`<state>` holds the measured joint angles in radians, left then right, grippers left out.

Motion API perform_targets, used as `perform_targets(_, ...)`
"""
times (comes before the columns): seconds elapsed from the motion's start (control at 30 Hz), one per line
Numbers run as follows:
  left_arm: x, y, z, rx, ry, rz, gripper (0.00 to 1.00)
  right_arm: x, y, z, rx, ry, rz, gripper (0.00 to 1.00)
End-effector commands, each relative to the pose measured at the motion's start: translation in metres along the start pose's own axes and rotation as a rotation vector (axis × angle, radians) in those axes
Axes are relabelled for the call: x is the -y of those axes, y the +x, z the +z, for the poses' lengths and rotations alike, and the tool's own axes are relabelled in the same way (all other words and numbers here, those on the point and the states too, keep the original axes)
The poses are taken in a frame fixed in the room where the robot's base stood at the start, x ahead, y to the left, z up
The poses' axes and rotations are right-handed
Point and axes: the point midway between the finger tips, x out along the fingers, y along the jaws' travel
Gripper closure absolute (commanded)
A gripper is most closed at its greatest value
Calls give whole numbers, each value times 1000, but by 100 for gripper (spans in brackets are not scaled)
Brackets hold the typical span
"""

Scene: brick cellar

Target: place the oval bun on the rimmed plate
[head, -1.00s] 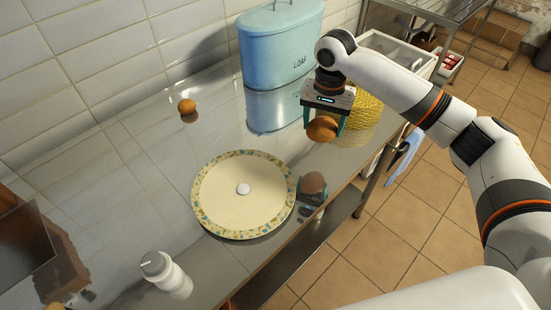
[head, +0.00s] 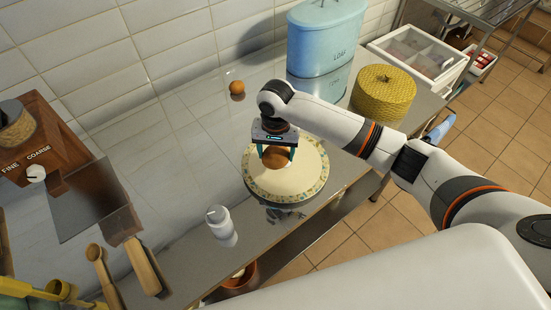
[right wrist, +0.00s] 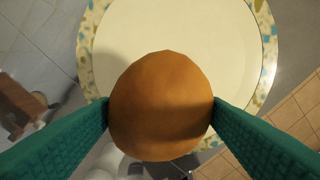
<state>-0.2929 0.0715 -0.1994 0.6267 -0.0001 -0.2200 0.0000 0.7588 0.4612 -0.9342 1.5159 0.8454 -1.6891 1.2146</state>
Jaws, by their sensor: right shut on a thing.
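The rimmed plate (head: 308,180) is cream with a speckled coloured rim and lies on the steel counter. My right gripper (head: 276,157) is over the plate, shut on the brown oval bun (head: 275,159). In the right wrist view the bun (right wrist: 161,105) sits between the two green fingers, with the plate (right wrist: 180,28) behind it. I cannot tell whether the bun touches the plate. The small white thing seen earlier at the plate's middle is hidden now. My left gripper is not in view.
A small orange-brown round item (head: 237,88) lies behind the plate. A white bottle (head: 221,222) stands to its left front. A blue loaf bin (head: 326,38) and a yellow woven basket (head: 383,92) stand at the right back.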

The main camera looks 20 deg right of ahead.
Motion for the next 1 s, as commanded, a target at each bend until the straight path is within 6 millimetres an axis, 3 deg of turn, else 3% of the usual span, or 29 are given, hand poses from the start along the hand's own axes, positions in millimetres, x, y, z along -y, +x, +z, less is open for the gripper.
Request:
perform_targets(0.37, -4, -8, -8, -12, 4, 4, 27, 0, 42, 0, 0, 0, 0, 55)
perform_targets(0.73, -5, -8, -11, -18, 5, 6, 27, 0, 47, 0, 0, 0, 1, 55)
perform_targets(0.77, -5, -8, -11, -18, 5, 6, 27, 0, 48, 0, 0, 0, 1, 31)
perform_targets(0.8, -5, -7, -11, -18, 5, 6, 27, 0, 47, 0, 0, 0, 1, 24)
perform_targets(0.9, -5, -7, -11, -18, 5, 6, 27, 0, 47, 0, 1, 0, 1, 11)
perform_targets(1.0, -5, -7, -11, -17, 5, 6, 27, 0, 47, 0, 1, 0, 1, 11)
